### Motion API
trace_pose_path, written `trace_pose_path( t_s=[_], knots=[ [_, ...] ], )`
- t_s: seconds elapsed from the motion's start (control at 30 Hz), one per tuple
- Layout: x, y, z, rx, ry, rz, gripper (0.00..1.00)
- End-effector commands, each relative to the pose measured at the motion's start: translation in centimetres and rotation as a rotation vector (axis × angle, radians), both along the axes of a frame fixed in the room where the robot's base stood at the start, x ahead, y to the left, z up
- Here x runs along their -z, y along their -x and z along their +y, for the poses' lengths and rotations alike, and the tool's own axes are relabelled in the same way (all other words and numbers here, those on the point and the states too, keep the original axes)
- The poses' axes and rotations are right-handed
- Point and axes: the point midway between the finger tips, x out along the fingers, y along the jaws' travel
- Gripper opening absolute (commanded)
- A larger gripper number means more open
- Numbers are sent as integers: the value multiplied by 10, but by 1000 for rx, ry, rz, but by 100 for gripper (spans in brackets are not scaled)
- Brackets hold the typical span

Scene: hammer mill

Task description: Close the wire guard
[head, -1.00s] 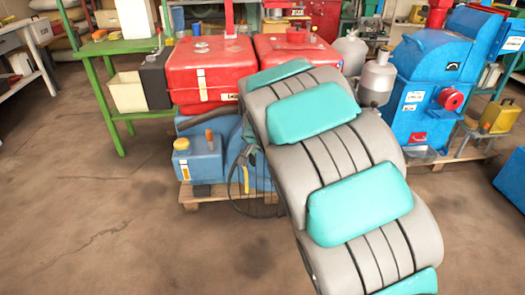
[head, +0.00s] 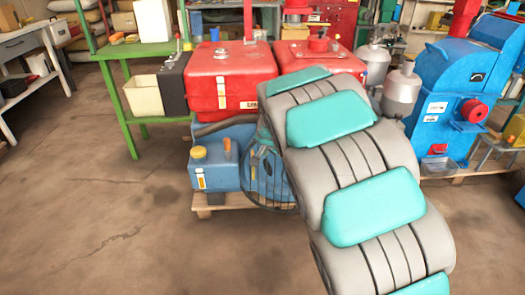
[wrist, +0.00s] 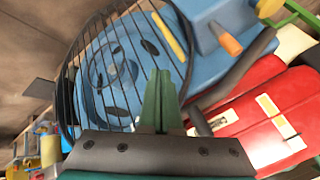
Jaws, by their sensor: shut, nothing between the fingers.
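The wire guard (head: 268,184) is a round, dark wire cage at the front of the blue machine (head: 215,172), left of my arm. In the wrist view the guard (wrist: 118,62) shows as a curved rim with thin bars, through which the blue housing (wrist: 130,75) with dark slots is visible. Its angle to the housing is hard to tell. My gripper (wrist: 160,80) has its green fingers together, with nothing between them. The fingertips overlap the guard's lower right side in the picture; contact cannot be told. In the head view my arm hides part of the guard.
Red housings (head: 230,80) stand above and behind the blue machine, which rests on a wooden pallet (head: 232,202). A green table (head: 140,50) stands at left, another blue machine (head: 455,90) at right. The floor (head: 110,225) in front is clear.

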Motion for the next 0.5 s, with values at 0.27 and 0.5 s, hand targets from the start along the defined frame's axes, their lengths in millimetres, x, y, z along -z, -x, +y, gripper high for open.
trace_pose_path(
  t_s=[0.27, 0.5],
  knots=[
    [-42, 28, 17, -1, 1, -5, 0],
    [-71, 47, 30, 1, -1, -3, 0]
  ],
)
